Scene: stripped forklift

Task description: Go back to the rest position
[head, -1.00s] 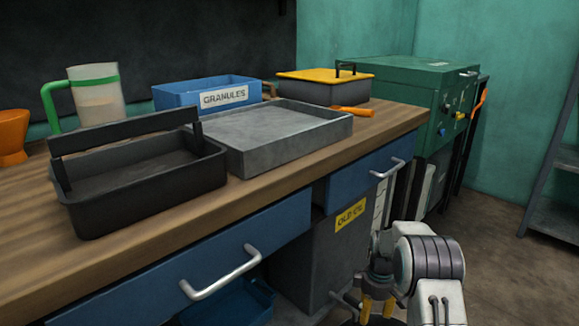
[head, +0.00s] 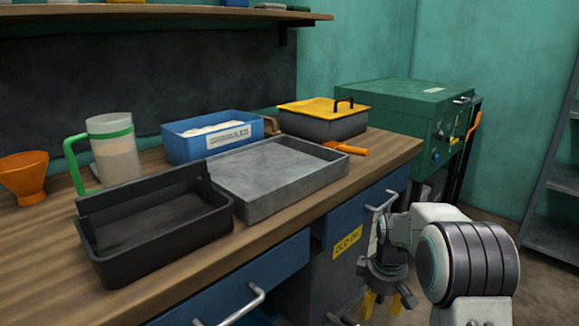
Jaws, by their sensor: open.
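My gripper (head: 384,300) is in the lower right of the head view, in front of the bench and near the grey bin with the yellow OLD OIL label (head: 347,243). Its yellow-tipped fingers point down and are apart. I see nothing between them. My arm rises beside it on the right, folded close to my body.
The wooden bench (head: 45,235) holds a black tray (head: 160,255), a grey metal tray (head: 255,205), a blue granules box (head: 185,148), a jug (head: 115,160), an orange funnel (head: 24,178) and a yellow-lidded box (head: 320,128). Drawer handles (head: 240,307) stick out. A green cabinet (head: 400,105) stands behind.

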